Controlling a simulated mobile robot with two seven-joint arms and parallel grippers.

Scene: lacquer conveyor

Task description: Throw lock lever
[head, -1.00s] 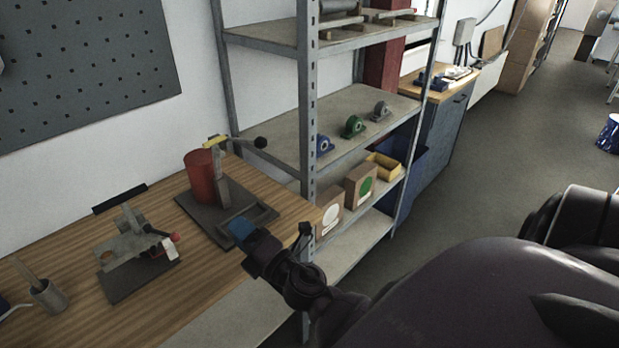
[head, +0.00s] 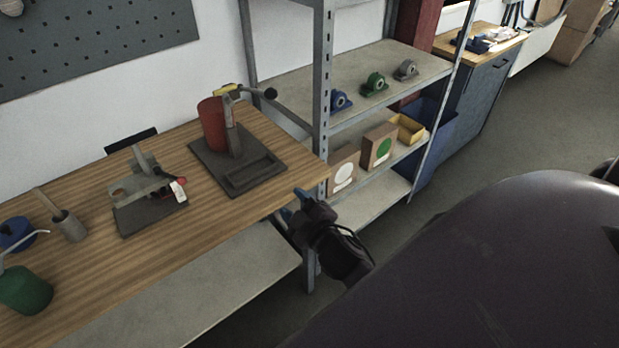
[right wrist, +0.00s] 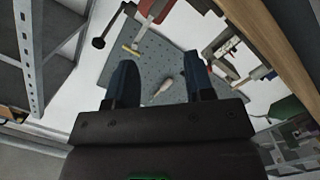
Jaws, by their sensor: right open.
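A metal fixture (head: 145,188) on a dark plate stands on the wooden bench, with a red-tipped lever (head: 178,184) and a white tag at its right side. Behind it to the right is a press-like stand (head: 235,138) with a red cylinder (head: 212,124) and a black-knobbed arm (head: 268,93). I cannot tell for sure which is the lock lever. My right gripper (head: 293,204) is open and empty, off the bench's front right corner, apart from both. In the right wrist view its blue fingers (right wrist: 160,82) are spread, with the red cylinder (right wrist: 156,9) beyond. My left gripper is out of view.
A metal shelf rack (head: 325,90) stands right of the bench, close to my right gripper, holding bearing blocks, boxes and a yellow bin (head: 407,129). A grey cup (head: 70,228) and a green container (head: 25,290) stand at the bench's left. Floor is clear at the right.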

